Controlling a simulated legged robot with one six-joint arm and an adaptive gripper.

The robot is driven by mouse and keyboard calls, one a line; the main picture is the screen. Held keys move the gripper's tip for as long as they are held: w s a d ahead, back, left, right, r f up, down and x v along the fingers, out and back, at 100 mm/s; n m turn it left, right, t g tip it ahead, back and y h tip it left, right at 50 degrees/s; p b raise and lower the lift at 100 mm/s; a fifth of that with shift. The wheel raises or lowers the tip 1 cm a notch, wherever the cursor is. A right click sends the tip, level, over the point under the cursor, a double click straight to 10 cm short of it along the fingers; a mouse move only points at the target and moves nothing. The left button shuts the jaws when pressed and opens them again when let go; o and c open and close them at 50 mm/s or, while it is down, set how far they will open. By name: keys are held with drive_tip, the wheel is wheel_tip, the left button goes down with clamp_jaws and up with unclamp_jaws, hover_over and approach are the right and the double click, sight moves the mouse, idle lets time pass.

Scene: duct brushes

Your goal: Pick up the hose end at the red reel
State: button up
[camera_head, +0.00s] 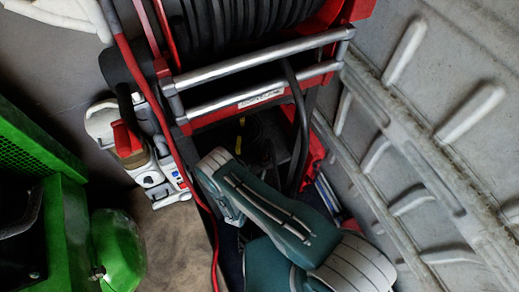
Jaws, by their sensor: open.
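The red reel (222,108) stands at the top middle, with black hose (245,22) wound on it and two silver bars across its front. A black hose length (299,122) hangs down from its right side into a dark space. A free hose end cannot be made out; the lower part is lost in shadow and partly behind a teal and grey shape (290,220). I cannot tell what that shape is. My gripper cannot be picked out in this view.
A green machine (65,215) fills the lower left. A white and grey device with a red part (127,138) stands left of the reel. A thin red cable (202,198) runs down beside it. A ribbed grey wall (420,150) closes off the right. Space below the reel is cluttered.

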sight(264, 153)
drive_tip(key=shift+n+y, duration=0.3)
drive_tip(key=x, duration=0.3)
drive_tip(key=f+x, duration=0.1)
drive_tip(key=x, duration=0.1)
drive_tip(key=shift+r+x, duration=0.2)
drive_tip(key=shift+x, duration=1.15)
drive_tip(key=shift+r+x, duration=0.15)
drive_tip(key=shift+x, duration=1.2)
clamp_jaws()
